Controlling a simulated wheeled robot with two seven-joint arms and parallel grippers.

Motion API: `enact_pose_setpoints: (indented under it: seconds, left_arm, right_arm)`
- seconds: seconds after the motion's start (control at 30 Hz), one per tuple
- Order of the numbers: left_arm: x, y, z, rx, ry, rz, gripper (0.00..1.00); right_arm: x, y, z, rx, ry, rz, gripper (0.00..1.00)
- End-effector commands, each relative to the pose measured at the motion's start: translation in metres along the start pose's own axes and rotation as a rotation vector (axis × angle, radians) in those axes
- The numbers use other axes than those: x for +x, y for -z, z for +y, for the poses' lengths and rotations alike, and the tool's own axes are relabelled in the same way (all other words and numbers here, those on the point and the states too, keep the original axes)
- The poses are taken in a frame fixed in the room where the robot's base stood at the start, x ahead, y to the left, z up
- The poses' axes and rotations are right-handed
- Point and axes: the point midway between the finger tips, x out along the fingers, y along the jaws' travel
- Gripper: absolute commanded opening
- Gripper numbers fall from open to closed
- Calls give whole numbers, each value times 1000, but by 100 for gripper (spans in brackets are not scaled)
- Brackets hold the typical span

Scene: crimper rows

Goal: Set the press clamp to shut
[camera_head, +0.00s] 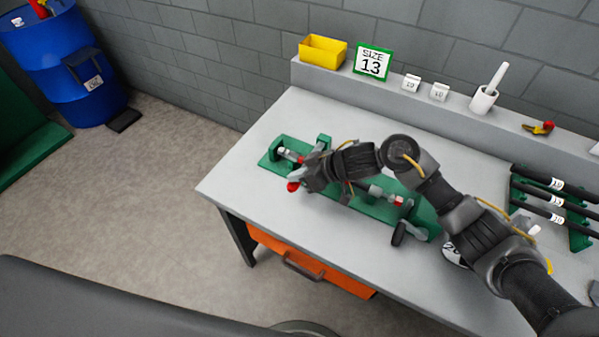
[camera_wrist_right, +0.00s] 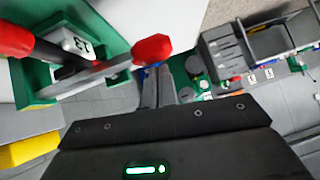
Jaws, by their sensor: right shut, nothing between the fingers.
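A long green fixture (camera_head: 373,207) lies on the grey workbench, with metal clamp parts at both ends; I take it to carry the press clamp. A red knob (camera_head: 293,187) shows at its left end, beside my right gripper (camera_head: 303,178). In the right wrist view, a grey lever bar ends in a red knob (camera_wrist_right: 152,49), next to the fingertips of my right gripper (camera_wrist_right: 157,82). The fingers are shut and empty. Whether they touch the knob I cannot tell. My right arm hides the middle of the fixture. My left gripper is out of view.
A yellow bin (camera_head: 322,52), a green size 13 sign (camera_head: 373,62) and a white cup (camera_head: 484,99) stand on the back ledge. Black rods rest in a green rack (camera_head: 579,236) at right. An orange drawer (camera_head: 310,264) is under the bench. The bench's front left is clear.

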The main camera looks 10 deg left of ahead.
Motion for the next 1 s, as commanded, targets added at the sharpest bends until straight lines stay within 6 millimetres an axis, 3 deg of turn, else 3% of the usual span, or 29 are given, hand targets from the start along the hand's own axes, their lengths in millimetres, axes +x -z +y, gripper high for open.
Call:
enact_pose_setpoints:
  seconds: [0.43,0.8,1.0]
  left_arm:
    - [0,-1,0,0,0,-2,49]
    - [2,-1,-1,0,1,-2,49]
    - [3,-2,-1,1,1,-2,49]
  right_arm:
    - [-7,0,0,0,0,1,0]
    - [-74,0,1,-4,-2,2,0]
    - [-101,0,1,0,-1,0,0]
